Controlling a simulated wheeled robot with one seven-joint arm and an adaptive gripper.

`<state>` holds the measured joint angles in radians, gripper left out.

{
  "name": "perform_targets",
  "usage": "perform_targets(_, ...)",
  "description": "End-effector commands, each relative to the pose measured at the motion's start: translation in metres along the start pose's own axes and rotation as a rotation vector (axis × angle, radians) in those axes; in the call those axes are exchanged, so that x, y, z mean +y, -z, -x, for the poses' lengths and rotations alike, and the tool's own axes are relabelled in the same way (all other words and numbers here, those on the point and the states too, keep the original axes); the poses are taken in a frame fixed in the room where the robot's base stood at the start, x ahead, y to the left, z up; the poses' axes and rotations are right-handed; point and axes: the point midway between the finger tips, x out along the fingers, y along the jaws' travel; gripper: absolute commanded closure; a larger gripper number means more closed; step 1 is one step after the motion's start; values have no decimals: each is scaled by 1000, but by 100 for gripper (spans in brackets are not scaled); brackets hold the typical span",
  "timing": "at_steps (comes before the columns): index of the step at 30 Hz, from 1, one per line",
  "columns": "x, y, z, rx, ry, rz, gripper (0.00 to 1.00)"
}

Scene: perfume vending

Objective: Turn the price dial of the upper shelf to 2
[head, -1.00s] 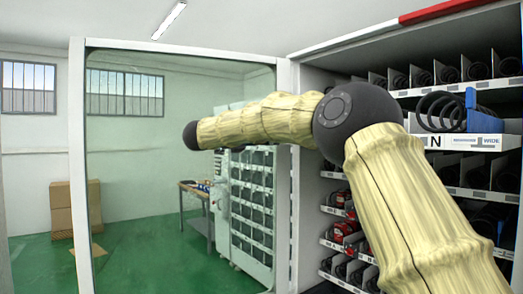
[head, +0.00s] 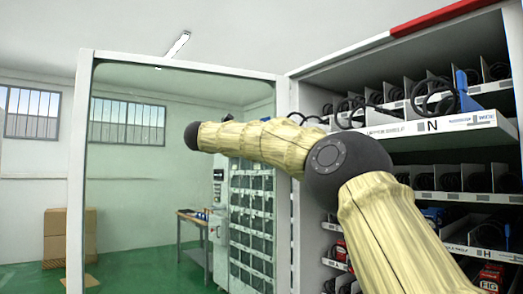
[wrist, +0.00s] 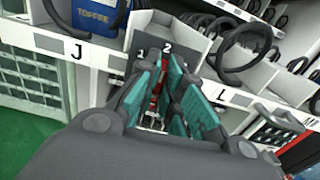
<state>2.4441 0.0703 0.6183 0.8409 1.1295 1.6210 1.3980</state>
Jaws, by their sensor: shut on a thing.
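In the wrist view my gripper (wrist: 161,66), with teal finger pads, reaches to the front of a shelf rail. It is closed around a small red part (wrist: 157,86), apparently the price dial; the fingers hide most of it. A dark plate just beyond the fingertips carries the numbers 1 and 2 (wrist: 167,47). The 2 stands nearly in line with the fingers, the 1 to their left. Which number the dial points to cannot be told. In the head view my arm covers this spot, and the gripper is not visible.
Shelf labels J (wrist: 73,48) and L (wrist: 221,94) flank the dial in the wrist view. A blue box (wrist: 92,14) and black coils (wrist: 243,48) stand above the rail. In the head view an open glass door (head: 150,190) stands left of the vending shelves.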

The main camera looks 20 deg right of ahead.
Motion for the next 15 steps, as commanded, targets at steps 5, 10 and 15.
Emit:
perform_targets(5,0,1,0,1,1,-23,100)
perform_targets(10,0,0,0,1,1,-30,100)
perform_targets(15,0,0,0,1,0,-30,100)
